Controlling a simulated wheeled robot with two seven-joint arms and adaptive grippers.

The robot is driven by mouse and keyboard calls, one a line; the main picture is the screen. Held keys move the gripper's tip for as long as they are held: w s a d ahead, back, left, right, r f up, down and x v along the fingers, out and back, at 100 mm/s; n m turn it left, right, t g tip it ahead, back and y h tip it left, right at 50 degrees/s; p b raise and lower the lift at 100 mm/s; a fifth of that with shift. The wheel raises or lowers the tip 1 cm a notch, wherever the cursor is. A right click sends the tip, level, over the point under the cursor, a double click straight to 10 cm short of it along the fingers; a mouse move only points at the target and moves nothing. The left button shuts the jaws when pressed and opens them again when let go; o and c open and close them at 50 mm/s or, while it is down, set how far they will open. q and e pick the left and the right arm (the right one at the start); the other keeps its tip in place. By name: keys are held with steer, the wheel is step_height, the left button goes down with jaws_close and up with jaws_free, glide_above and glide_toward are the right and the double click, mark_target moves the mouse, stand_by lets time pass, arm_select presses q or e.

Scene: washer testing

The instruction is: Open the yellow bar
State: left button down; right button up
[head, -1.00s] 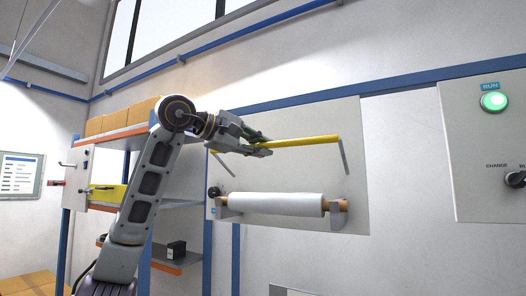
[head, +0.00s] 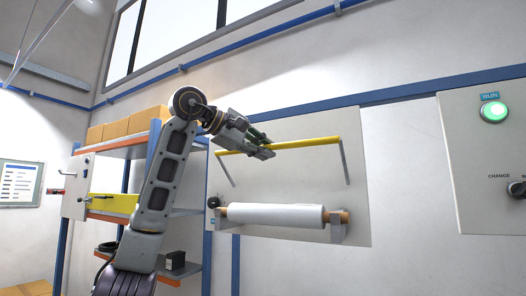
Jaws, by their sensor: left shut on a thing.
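The yellow bar (head: 315,142) is a long thin rod carried on two grey side arms, in front of a grey wall panel (head: 355,215). It sits above a white roll (head: 275,215) and slopes slightly up to the right. My left gripper (head: 264,151) is shut on the yellow bar near its middle. The fingers cover that part of the bar. The bar shows on both sides of the gripper. My right gripper is not in view.
A control panel with a lit green RUN button (head: 494,112) and a black selector knob (head: 516,188) is at the right. Shelves with cardboard boxes (head: 115,128) and a yellow box (head: 112,203) stand behind my left arm.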

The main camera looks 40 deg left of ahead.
arm_select(q)
steer(key=c, duration=1.4)
jaws_free()
steer(key=shift+s, duration=0.1)
steer(key=shift+v, duration=6)
